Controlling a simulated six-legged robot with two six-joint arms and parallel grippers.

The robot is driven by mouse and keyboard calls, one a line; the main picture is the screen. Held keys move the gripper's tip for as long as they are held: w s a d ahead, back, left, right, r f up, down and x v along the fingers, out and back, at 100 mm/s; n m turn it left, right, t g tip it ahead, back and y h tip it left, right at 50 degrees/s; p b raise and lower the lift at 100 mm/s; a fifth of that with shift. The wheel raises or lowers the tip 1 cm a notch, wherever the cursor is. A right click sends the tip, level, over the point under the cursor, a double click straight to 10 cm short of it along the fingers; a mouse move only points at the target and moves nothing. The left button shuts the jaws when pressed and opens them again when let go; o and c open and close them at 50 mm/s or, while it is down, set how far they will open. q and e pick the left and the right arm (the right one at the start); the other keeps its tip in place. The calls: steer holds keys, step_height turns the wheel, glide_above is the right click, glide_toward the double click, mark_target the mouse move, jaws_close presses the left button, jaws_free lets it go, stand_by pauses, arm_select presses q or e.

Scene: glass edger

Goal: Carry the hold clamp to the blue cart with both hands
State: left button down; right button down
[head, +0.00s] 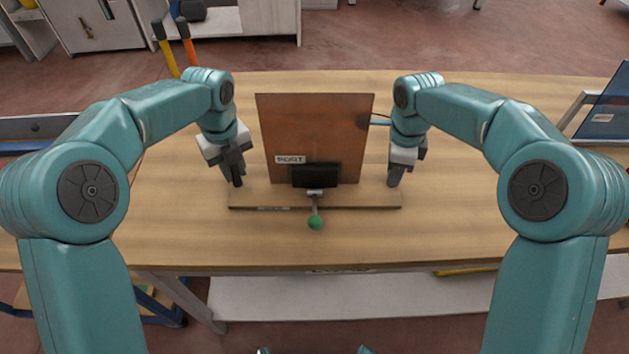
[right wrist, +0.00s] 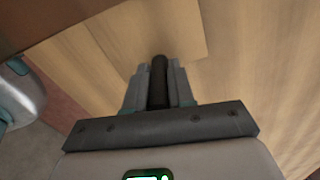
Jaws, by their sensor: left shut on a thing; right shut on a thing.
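The hold clamp, as I take it, is a wooden base plank (head: 315,196) with an upright brown board labelled "PORT" (head: 290,120), a black block and a lever with a green ball (head: 315,222). It is upright at the middle of the wooden table. My left gripper (head: 236,177) is shut at the plank's left end. My right gripper (head: 394,178) is shut at its right end. In the right wrist view, that gripper (right wrist: 159,75) has a dark post between its fingers. What the left fingers grip is hidden. A blue frame (head: 165,308) at lower left may be the blue cart.
The wooden table (head: 480,220) is clear around the plank. A blue glass panel on a rack (head: 606,108) stands at the right. Yellow and orange handles (head: 178,50) rise behind the table. A white shelf (head: 350,297) is below the front edge.

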arm_select(q)
steer(key=shift+r, duration=0.15)
arm_select(e)
steer(key=shift+w+r, duration=0.1)
steer(key=shift+r, duration=0.05)
